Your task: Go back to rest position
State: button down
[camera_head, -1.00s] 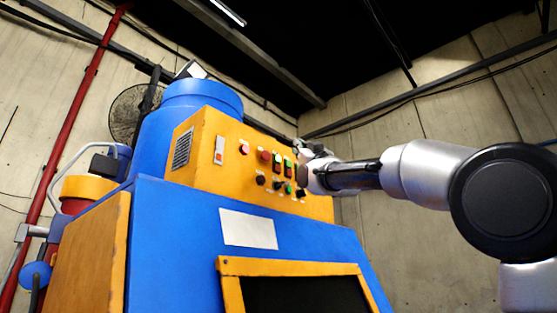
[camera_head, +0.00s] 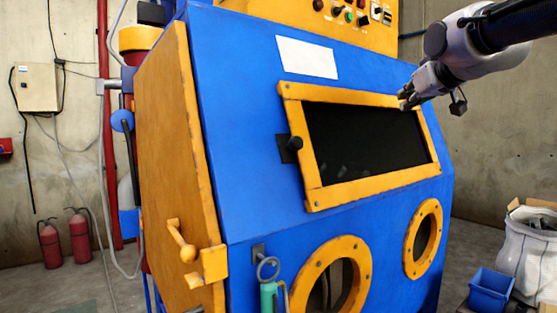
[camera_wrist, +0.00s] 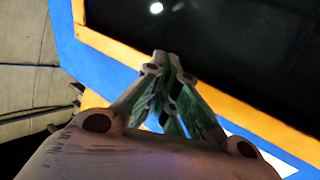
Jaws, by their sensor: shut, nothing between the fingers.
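My gripper (camera_head: 407,101) is at the upper right in the head view, in front of the top right of the window frame of the blue blasting machine (camera_head: 240,130). Its fingers are shut with nothing between them. In the wrist view the gripper fingers (camera_wrist: 162,62) come together at their tips, with the dark window (camera_wrist: 215,35) and its orange frame behind. I cannot tell the exact gap between the fingertips and the frame.
The orange control panel (camera_head: 310,14) is at the top, partly cut off. An orange side door (camera_head: 165,140) with a handle is at left. Fire extinguishers (camera_head: 80,235) stand at far left. A blue bin (camera_head: 490,289) and white sack (camera_head: 527,250) are at lower right.

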jog(key=s+d+f+m+g, duration=0.1)
jog(key=s+f+g, duration=0.4)
jog(key=s+f, duration=0.8)
jog(key=s+d+f+m+g+h, duration=0.1)
jog(key=s+d+f+g, duration=0.3)
jog(key=s+f, duration=0.9)
notch_tip(320, 180, down, 5)
jog(key=shift+f+m+g+h, duration=0.2)
jog(key=shift+m+g+h, duration=0.15)
jog(key=shift+g, duration=0.45)
